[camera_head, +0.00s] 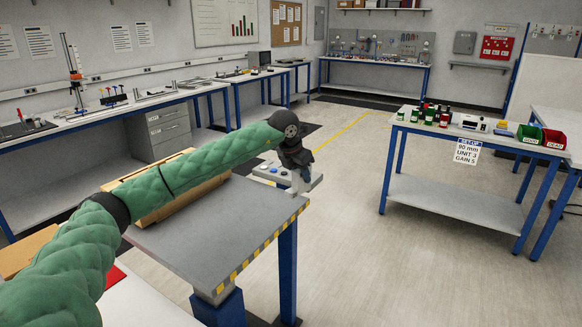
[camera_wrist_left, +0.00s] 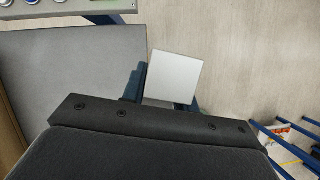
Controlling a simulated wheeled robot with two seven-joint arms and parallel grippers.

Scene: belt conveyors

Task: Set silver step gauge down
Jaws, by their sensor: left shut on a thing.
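The silver step gauge (camera_wrist_left: 173,78) shows in the left wrist view as a plain, pale square face. It sticks out past the dark gripper body. My left gripper (camera_head: 301,176) is shut on it, out by the far right corner of the grey table (camera_head: 215,225). In the left wrist view the gauge appears over the floor, just beside the table edge, apart from the tabletop. In the head view the gauge is small and partly hidden by the gripper, so its steps cannot be made out. My right gripper is not in view.
A control box with buttons (camera_head: 270,171) stands at the table's far end. Beyond open floor, a blue-legged bench (camera_head: 455,205) holds red and green pieces, a green bin (camera_head: 528,133) and a red bin (camera_head: 554,138).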

